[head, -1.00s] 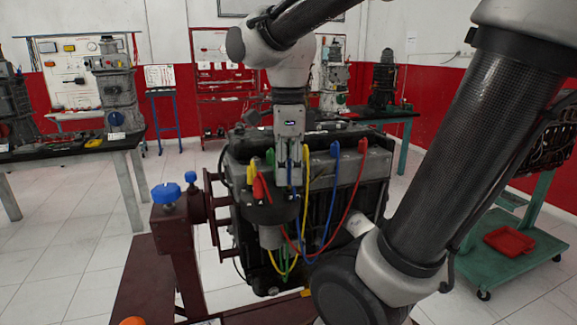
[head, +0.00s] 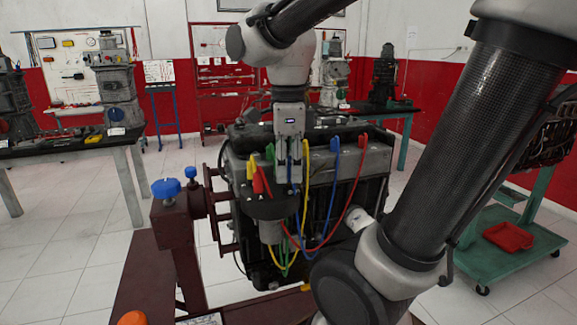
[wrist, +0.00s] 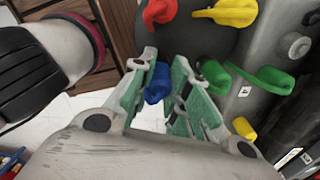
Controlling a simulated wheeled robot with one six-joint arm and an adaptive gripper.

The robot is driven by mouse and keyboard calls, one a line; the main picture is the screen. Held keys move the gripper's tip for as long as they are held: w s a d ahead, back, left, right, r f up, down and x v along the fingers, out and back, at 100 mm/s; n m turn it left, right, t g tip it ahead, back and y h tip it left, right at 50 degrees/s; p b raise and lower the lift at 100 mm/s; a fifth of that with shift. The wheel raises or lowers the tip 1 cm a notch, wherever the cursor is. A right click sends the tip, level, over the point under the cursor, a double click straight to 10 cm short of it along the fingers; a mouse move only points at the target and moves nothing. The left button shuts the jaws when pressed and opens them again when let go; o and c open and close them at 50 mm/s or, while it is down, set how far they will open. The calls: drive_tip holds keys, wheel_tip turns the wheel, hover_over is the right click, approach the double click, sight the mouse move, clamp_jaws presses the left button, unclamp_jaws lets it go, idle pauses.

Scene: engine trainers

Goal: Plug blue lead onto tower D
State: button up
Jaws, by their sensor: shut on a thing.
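My gripper (wrist: 168,88) is shut on the blue lead's boot (wrist: 157,83), which shows between the green-padded fingers. In the head view my gripper (head: 287,180) points down at the dark distributor cap (head: 272,208). The boot there is hidden behind my gripper. The blue lead (head: 322,225) hangs in a loop and its other end (head: 335,143) sits on the engine top. A red boot (wrist: 160,10), a yellow boot (wrist: 228,12) and a green boot (wrist: 215,75) are close by the cap. I cannot tell whether the blue boot touches a tower, and no tower letter is readable.
The engine (head: 345,180) stands on a maroon stand (head: 180,235) with blue knobs (head: 166,188). Yellow, green and red leads hang around the cap. A green trolley with a red tray (head: 508,237) stands at the right.

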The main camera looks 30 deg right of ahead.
drive_tip(key=shift+f, duration=0.55)
idle(1.0)
drive_tip(key=o, duration=0.9)
